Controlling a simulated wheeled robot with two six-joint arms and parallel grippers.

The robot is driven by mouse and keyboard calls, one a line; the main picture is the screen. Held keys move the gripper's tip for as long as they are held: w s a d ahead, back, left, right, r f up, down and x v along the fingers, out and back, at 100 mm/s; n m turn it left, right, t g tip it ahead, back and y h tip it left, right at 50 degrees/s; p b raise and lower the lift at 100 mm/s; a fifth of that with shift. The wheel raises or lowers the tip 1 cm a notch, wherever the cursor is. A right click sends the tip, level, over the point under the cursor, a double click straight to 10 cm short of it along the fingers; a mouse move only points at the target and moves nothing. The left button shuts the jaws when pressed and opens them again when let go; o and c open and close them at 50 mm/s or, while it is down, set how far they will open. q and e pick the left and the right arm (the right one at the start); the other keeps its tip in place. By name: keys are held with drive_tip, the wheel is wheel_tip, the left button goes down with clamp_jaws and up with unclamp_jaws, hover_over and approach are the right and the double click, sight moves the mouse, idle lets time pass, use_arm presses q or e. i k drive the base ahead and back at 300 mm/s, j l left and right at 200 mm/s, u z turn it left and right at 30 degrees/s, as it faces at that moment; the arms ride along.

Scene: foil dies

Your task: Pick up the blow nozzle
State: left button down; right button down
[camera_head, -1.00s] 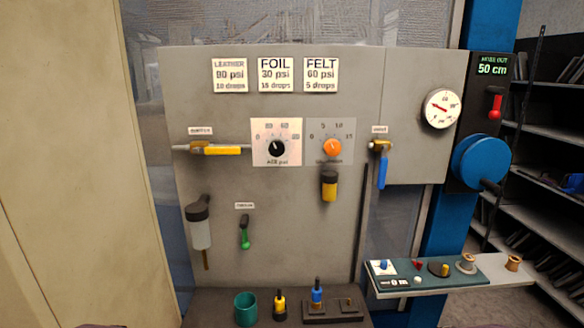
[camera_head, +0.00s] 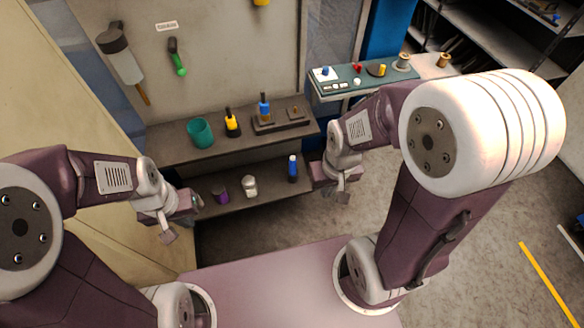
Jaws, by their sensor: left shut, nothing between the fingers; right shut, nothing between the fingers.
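I cannot tell for sure which item is the blow nozzle. A blue-bodied item with a dark top (camera_head: 263,106) stands upright on a dark block (camera_head: 290,122) on the upper shelf. A yellow item with a dark top (camera_head: 231,124) stands left of it. A green-tipped item with a dark upper part (camera_head: 177,58) hangs on the wall panel. My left gripper (camera_head: 181,222) is shut and empty, in front of the left end of the lower shelf. My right gripper (camera_head: 341,190) is shut and empty, right of the lower shelf. Both are apart from these items.
A teal cup (camera_head: 200,133) stands on the upper shelf. A purple pot (camera_head: 221,193), a white jar (camera_head: 249,186) and a blue-and-white bottle (camera_head: 292,169) stand on the lower shelf. A side ledge (camera_head: 340,90) holds small parts. Floor shows between shelves and my body.

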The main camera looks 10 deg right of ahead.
sight(292, 164)
drive_tip(key=k+l, duration=0.35)
drive_tip(key=k, duration=0.15)
drive_tip(key=k+l, duration=0.4)
drive_tip(key=k, duration=0.1)
